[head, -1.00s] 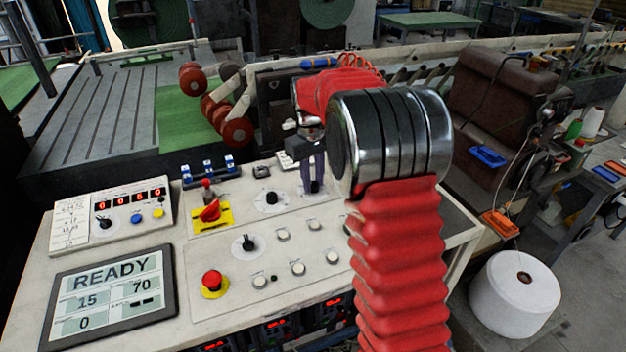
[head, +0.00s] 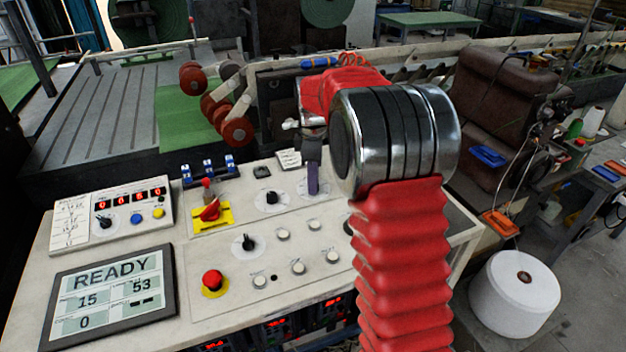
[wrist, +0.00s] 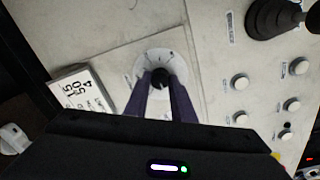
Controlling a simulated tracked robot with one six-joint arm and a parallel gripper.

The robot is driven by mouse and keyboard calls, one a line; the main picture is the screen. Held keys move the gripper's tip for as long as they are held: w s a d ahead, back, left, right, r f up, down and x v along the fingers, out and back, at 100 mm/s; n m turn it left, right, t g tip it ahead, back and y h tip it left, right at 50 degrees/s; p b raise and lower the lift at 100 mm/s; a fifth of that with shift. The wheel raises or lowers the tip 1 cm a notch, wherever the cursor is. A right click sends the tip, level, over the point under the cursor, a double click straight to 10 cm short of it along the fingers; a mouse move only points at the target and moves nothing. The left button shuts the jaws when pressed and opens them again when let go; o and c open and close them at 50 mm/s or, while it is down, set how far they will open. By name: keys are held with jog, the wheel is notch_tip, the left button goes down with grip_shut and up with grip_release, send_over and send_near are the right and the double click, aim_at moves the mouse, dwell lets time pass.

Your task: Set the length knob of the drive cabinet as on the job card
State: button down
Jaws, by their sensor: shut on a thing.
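My gripper (head: 313,190) points down at the sloping panel of the drive cabinet (head: 205,262), its purple fingers over the rightmost white dial of the upper row. In the wrist view, the fingers are closed around a black knob (wrist: 160,77) at the middle of a round white dial (wrist: 143,66). In the head view the fingers hide that knob. A small white card (wrist: 82,92) with handwritten figures lies on the panel; the head view also shows a card (head: 289,158), too small to read. The screen (head: 110,297) shows READY, 15, 53 and 0.
Another black knob (head: 272,197) sits left of my gripper, and a lower one (head: 248,243) nearer the front. A red emergency button (head: 212,279), a red switch on yellow (head: 210,211) and several white buttons (head: 298,268) are close by. A white thread cone (head: 514,292) stands at right.

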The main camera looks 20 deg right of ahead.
jog(key=shift+n, duration=0.6)
jog(key=c, duration=1.5)
grip_release()
jog(key=shift+r, duration=0.1)
jog(key=r, duration=1.3)
jog(key=shift+s+r, duration=0.25)
